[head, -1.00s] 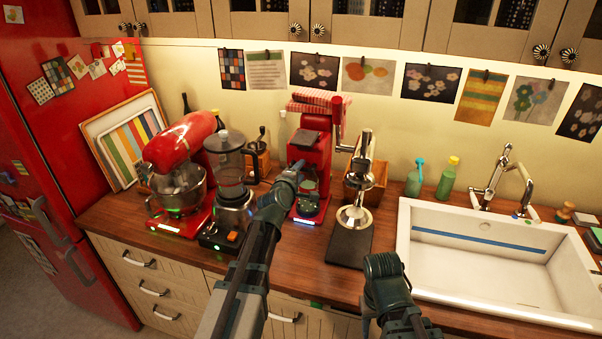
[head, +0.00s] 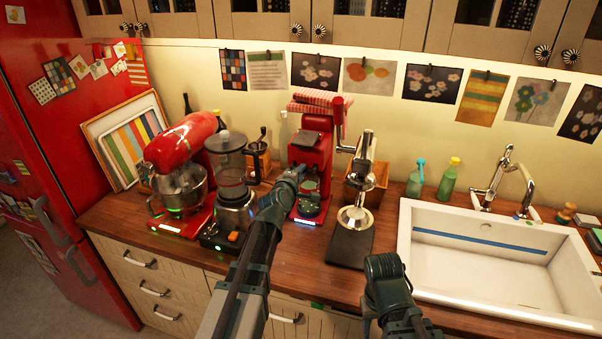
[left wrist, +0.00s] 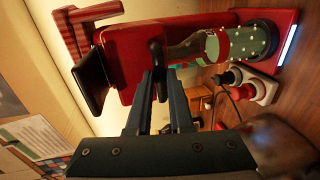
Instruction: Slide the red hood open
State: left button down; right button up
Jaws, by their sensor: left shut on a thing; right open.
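A red machine (head: 323,160) stands on the counter in the head view, and its red hood (head: 309,153) faces me, with a dark piece on top. In the left wrist view the red hood (left wrist: 125,62) appears sideways, with a dark handle (left wrist: 157,68) on it. My left gripper (head: 299,170) is at the front of the hood. In the left wrist view the fingers of my left gripper (left wrist: 156,82) are shut on the handle. A glass with a dotted base stands below the hood. My right gripper (head: 382,262) is low, over the counter's front edge; its fingers are hard to make out.
A blender (head: 231,170) and a red stand mixer (head: 180,150) stand left of the machine. A chrome press (head: 357,200) on a dark base stands to its right. A white sink (head: 480,262) fills the right side. Some wooden counter in front is clear.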

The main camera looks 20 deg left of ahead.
aim_at(306, 150)
dwell(0.8)
pick_arm(q)
notch_tip(306, 150, up, 6)
jog(key=p, duration=0.6)
jog(key=shift+r, duration=0.1)
jog(key=c, duration=0.8)
grip_release()
pick_arm(e)
notch_tip(306, 150, up, 6)
pick_arm(q)
jog(key=shift+s, duration=0.15)
